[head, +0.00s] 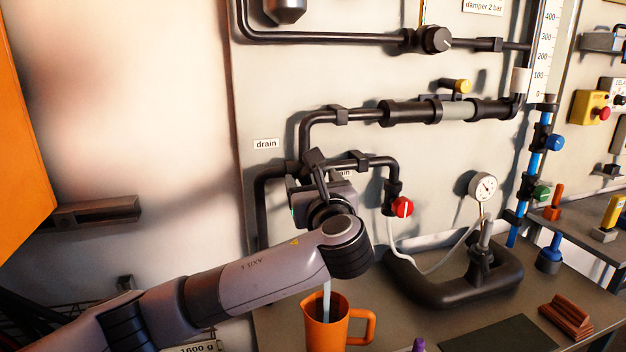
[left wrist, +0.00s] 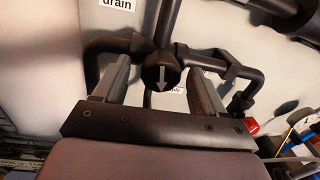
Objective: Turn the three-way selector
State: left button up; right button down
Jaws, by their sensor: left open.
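The three-way selector is a round black knob (left wrist: 161,74) with a white arrow pointing down, on the dark pipe junction in the left wrist view. My left gripper (left wrist: 158,88) is open, with one grey finger on each side of the knob. I cannot tell whether the fingers touch it. In the head view my left gripper (head: 322,182) is in front of the junction below the "drain" label (head: 265,144) and mostly hides the selector. A second label behind the gripper is partly covered. My right gripper is in neither view.
An orange mug (head: 336,329) stands below my left arm, with a pale stream or rod in it. A red valve knob (head: 402,207) is right of the gripper. A pressure gauge (head: 483,187) and black curved pipe (head: 450,291) are farther right. Dark pipes run along the wall.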

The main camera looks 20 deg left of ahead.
pick_arm(q)
jog(key=c, duration=1.1)
jog(key=shift+o, duration=0.2)
jog(key=shift+n, duration=0.3)
jog(key=n, duration=0.1)
jog(key=n+b, duration=0.1)
jog(key=n, duration=0.1)
jog(key=shift+f+n, duration=0.2)
jog(key=shift+n, duration=0.1)
jog(key=n+b, duration=0.1)
jog(key=n, duration=0.2)
jog(key=shift+w+n+b, duration=0.1)
jog(key=shift+n+b, duration=0.25)
jog(key=shift+n, duration=0.05)
jog(key=n+b, duration=0.1)
jog(key=n, duration=0.2)
jog(key=shift+f+n+y+b, duration=0.1)
jog(key=shift+n+y+b, duration=0.7)
jog(key=shift+n+b, duration=0.65)
jog(key=shift+n, duration=1.05)
